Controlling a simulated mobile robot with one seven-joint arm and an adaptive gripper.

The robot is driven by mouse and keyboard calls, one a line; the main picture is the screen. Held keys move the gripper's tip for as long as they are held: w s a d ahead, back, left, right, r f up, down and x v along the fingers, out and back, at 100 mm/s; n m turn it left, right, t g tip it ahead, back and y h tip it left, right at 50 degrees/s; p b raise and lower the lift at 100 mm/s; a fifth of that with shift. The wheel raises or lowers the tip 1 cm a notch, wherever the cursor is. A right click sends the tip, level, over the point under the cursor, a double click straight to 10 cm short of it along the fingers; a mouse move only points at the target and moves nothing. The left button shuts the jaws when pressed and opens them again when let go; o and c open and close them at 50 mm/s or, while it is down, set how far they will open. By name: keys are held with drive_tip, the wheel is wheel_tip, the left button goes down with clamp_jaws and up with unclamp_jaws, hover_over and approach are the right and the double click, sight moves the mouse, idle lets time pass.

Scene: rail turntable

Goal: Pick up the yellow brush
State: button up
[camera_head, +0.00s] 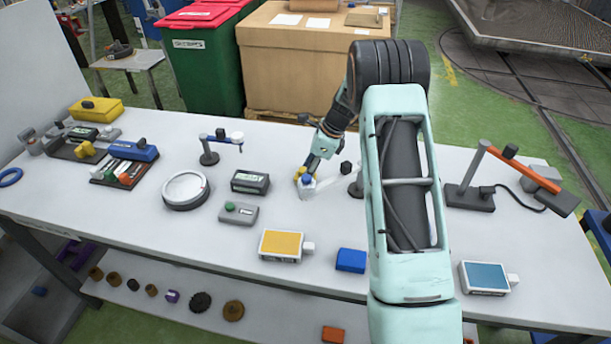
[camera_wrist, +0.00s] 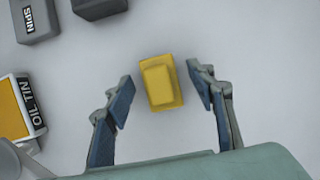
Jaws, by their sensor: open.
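The yellow brush (camera_wrist: 160,82) shows in the wrist view as a small yellow block with a raised top, lying on the pale bench. My gripper (camera_wrist: 160,85) is open, with one blue-grey finger on each side of it and a visible gap on both sides. The fingers do not touch it in that view. In the head view my gripper (camera_head: 307,177) is low over the bench, left of my forearm. A bit of yellow, likely the brush (camera_head: 299,173), shows by the fingers; most of it is hidden.
The oil tin (camera_head: 282,245) stands in front of my gripper, and a grey box with a green button (camera_head: 238,213) lies to its left. A dark grey device (camera_head: 250,182) and a round white dish (camera_head: 186,189) are farther left. A blue block (camera_head: 351,260) lies near the front edge.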

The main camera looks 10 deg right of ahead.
drive_tip(key=shift+f, duration=0.1)
drive_tip(key=c, duration=1.3)
drive_tip(key=shift+o, duration=0.2)
wheel_tip(320, 180, up, 10)
drive_tip(key=shift+r+b, duration=0.1)
drive_tip(key=shift+b, duration=0.5)
